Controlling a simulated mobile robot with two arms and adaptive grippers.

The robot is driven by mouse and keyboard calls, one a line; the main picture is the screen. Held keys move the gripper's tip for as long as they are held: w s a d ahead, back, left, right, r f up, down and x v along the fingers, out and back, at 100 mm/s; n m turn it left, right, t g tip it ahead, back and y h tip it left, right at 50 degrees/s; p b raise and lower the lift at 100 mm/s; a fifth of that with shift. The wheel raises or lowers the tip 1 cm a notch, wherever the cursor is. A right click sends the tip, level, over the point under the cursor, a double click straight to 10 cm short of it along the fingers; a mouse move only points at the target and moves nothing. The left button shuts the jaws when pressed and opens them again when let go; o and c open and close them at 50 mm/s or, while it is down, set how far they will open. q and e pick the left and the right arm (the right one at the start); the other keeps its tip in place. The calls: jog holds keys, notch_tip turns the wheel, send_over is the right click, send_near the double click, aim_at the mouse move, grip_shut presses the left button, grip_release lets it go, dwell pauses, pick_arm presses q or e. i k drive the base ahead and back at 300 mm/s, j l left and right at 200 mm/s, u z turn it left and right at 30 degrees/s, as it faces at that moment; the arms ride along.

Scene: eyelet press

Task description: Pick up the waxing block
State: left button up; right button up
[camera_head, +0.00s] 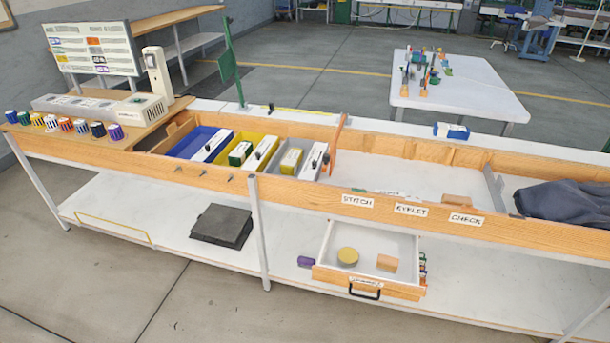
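I cannot tell for certain which thing is the waxing block. An open drawer (322,249) under the bench holds a small orange-brown block (387,263) on its right and a round yellowish disc or tin (348,256) on its left. Another brown block (457,202) lies on the bench behind the CHECK label. A small purple block (306,262) is on the lower shelf, left of the drawer. Neither of my grippers shows in the head view.
The drawer has a dark handle (365,292) in front. Coloured bins (188,142) with white boxes fill the bench's left part. Dark cloth (565,203) lies at the right. A dark flat box (221,226) is on the lower shelf. The bench surface (380,172) is mostly clear mid-right.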

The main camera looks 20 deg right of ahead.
aim_at(389, 264)
jog(key=z, duration=0.95)
